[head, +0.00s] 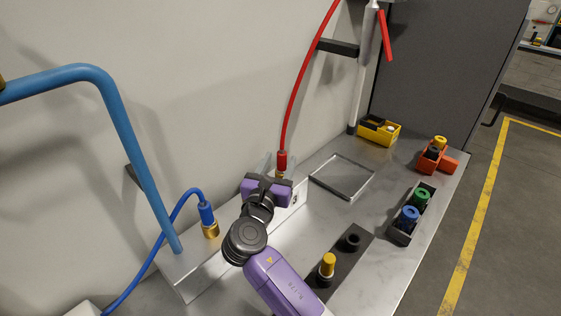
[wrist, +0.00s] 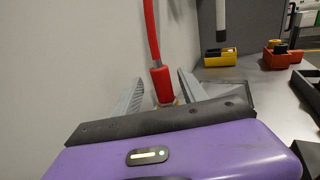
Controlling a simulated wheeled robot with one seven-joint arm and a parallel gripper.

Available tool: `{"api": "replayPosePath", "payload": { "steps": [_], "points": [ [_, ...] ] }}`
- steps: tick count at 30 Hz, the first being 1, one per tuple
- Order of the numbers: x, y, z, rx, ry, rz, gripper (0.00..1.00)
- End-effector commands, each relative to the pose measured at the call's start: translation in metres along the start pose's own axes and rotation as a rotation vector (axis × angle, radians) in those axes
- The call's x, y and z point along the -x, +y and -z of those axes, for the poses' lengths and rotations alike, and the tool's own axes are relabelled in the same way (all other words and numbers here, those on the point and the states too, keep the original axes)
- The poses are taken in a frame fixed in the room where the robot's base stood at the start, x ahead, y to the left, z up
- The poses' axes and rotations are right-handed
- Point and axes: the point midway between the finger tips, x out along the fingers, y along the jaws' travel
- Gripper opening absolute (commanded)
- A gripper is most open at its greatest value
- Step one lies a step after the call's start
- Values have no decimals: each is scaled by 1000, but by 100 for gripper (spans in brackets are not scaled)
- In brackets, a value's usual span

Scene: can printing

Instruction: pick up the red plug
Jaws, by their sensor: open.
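The red plug (head: 282,160) stands upright on a brass fitting at the back of the bench, with a red hose rising from its top. It also shows in the wrist view (wrist: 162,84), between the two grey fingers of my gripper (wrist: 158,88). The fingers are open, one on each side, with a gap visible between each finger and the plug. In the head view my gripper (head: 280,168) is at the plug's height, its purple body in front of the fitting. The lower part of the fitting is hidden in the wrist view.
A blue plug (head: 207,214) with a blue hose stands to the left, near a thick blue pipe (head: 125,130). A dark block (head: 345,262) with a yellow cylinder lies to the right. A yellow bin (head: 379,130) and an orange bin (head: 431,160) stand farther back.

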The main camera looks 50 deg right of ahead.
Motion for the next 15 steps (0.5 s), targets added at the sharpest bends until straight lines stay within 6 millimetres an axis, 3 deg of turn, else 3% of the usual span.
{"api": "replayPosePath", "payload": {
  "steps": [9,15],
  "points": [
    [-42,-2,3,-1,1,2,50],
    [-49,-2,4,-2,1,-1,50]
  ]
}}
